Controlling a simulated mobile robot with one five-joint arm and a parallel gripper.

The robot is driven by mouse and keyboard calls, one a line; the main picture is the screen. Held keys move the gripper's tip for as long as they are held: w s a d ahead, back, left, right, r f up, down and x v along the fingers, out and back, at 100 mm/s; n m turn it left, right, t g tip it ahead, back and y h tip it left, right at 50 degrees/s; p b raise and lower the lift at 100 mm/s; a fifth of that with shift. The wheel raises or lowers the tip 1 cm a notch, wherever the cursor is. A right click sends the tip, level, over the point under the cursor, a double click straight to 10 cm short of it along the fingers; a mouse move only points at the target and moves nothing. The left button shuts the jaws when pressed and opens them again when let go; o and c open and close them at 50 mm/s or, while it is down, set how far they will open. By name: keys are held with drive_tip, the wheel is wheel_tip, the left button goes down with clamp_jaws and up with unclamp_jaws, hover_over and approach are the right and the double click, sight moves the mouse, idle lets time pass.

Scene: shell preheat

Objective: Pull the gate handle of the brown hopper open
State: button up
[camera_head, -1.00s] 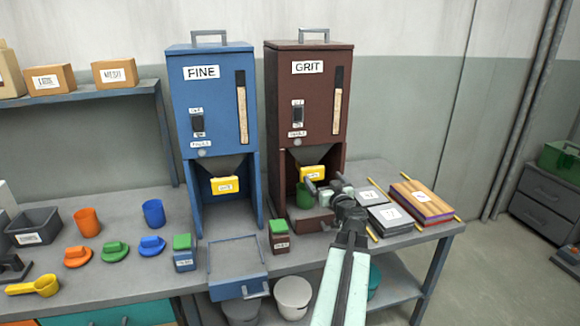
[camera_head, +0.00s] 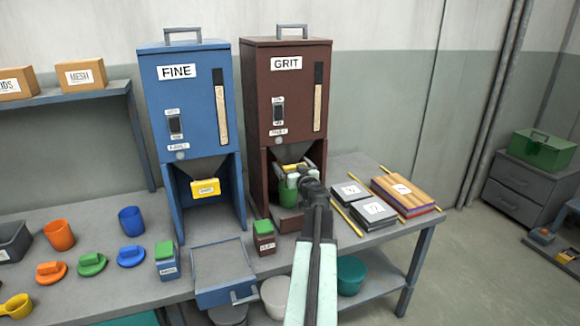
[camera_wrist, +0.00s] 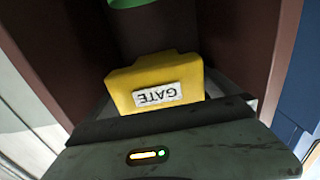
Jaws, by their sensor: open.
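The brown hopper (camera_head: 298,112), labelled GRIT, stands on the bench right of the blue one. Its yellow gate handle (camera_head: 295,167) is under the funnel, mostly hidden behind my gripper in the head view. In the wrist view the yellow gate handle (camera_wrist: 155,82) is large and central, with its GATE label upside down. My gripper (camera_head: 299,178) is open, inside the hopper's lower opening and close to the handle. I cannot tell whether the fingers touch it or straddle it. A green cup (camera_head: 288,192) stands in the opening below the handle; its edge shows in the wrist view (camera_wrist: 130,3).
The blue FINE hopper (camera_head: 190,95) stands close on the left, with a blue tray (camera_head: 222,262) in front. A small brown, green-lidded box (camera_head: 264,238) sits before the brown hopper. Dark packs (camera_head: 366,211) and a wooden stack (camera_head: 405,194) lie to the right.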

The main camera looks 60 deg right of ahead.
drive_tip(key=c, duration=2)
drive_tip(key=shift+o, duration=0.2)
drive_tip(key=v, duration=0.5)
drive_tip(key=o, duration=2)
drive_tip(key=shift+c, duration=0.2)
drive_tip(key=shift+a, duration=0.1)
